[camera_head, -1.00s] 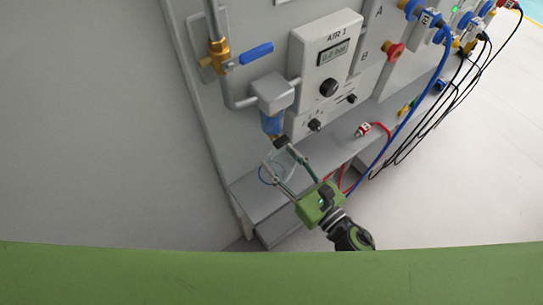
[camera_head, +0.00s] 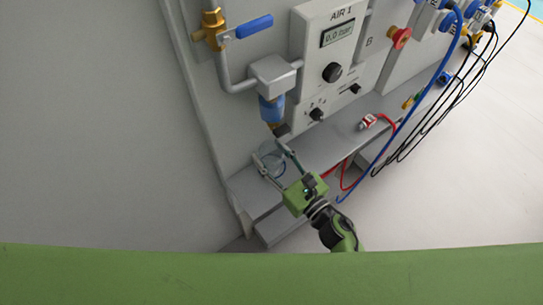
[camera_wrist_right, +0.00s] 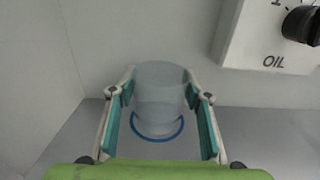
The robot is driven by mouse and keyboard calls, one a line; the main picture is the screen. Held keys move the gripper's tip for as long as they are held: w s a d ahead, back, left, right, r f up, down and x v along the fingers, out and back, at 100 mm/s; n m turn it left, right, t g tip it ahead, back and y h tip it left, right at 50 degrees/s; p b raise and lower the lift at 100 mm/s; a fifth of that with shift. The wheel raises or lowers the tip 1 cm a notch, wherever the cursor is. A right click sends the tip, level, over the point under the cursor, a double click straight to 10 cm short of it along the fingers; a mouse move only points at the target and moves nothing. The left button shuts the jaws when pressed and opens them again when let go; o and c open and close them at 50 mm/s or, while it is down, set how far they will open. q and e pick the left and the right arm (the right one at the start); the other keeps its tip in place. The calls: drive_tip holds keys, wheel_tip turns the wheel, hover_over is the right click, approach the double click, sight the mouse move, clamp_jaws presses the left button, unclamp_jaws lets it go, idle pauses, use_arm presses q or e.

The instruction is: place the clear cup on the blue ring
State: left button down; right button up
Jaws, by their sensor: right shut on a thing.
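The clear cup (camera_wrist_right: 160,88) is upright between the teal finger pads of my right gripper (camera_wrist_right: 158,76) in the right wrist view. The gripper is shut on it. The blue ring (camera_wrist_right: 158,138) lies on the grey shelf, and its near arc shows just below the cup's base. In the head view my right gripper (camera_head: 270,153) reaches over the shelf with the faint cup (camera_head: 272,163) between its fingers, overlapping the ring. I cannot tell whether the cup touches the shelf. My left gripper is not in view.
The blue-bowled air filter (camera_head: 271,108) hangs from the panel close above my right gripper. A red cable plug (camera_head: 369,121) lies on the shelf (camera_head: 330,140) to the right. In the wrist view, the OIL knob (camera_wrist_right: 302,27) is at the upper right.

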sight(278, 164)
drive_tip(key=o, duration=1)
drive_tip(key=shift+o, duration=0.2)
drive_tip(key=b+v, duration=0.1)
drive_tip(key=v, duration=0.5)
drive_tip(key=shift+s+d+f+b, duration=0.1)
drive_tip(key=shift+s+d+b, duration=0.05)
drive_tip(key=shift+b, duration=0.15)
drive_tip(key=shift+s+d, duration=0.35)
drive_tip(key=shift+s, duration=0.15)
drive_tip(key=shift+r, duration=0.25)
